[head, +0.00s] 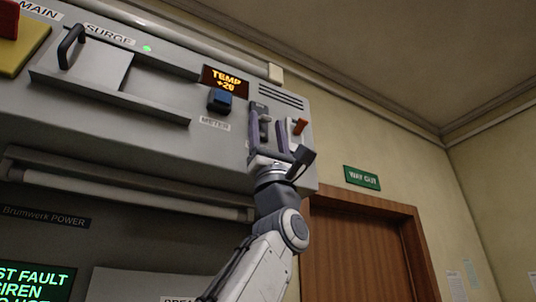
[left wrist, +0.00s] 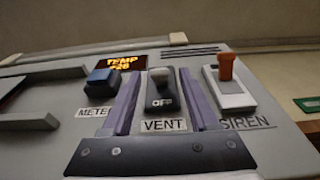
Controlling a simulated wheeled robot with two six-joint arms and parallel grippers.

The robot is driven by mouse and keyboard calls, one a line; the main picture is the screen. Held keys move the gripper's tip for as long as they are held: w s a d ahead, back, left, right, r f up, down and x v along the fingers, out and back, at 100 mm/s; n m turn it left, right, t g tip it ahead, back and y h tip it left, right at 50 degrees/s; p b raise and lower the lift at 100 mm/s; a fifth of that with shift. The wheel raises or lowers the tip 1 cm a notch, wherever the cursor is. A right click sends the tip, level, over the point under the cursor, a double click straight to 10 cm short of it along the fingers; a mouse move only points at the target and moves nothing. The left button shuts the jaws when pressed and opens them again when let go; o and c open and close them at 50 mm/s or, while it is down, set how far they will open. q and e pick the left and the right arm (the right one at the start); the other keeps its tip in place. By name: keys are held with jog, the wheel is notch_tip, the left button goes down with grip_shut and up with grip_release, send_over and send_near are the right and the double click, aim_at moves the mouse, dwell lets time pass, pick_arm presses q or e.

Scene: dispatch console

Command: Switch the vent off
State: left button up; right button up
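My left gripper (left wrist: 160,80) is open, with one purple finger on each side of the switch. I see dark gaps between the fingers and the housing, but cannot tell whether either finger touches it. In the head view the left gripper (head: 268,128) reaches up to the panel and partly hides the vent switch (head: 264,124). My right gripper is not in view.
The siren switch (left wrist: 231,86), with an orange lever, is close to the right finger. The blue meter knob (left wrist: 101,83) is left of the fingers, below the TEMP display (left wrist: 121,63). A black handle (head: 72,46) stands further left. A wooden door (head: 365,250) is at the right.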

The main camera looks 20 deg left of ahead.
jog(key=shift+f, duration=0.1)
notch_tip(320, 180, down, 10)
jog(key=b, duration=1)
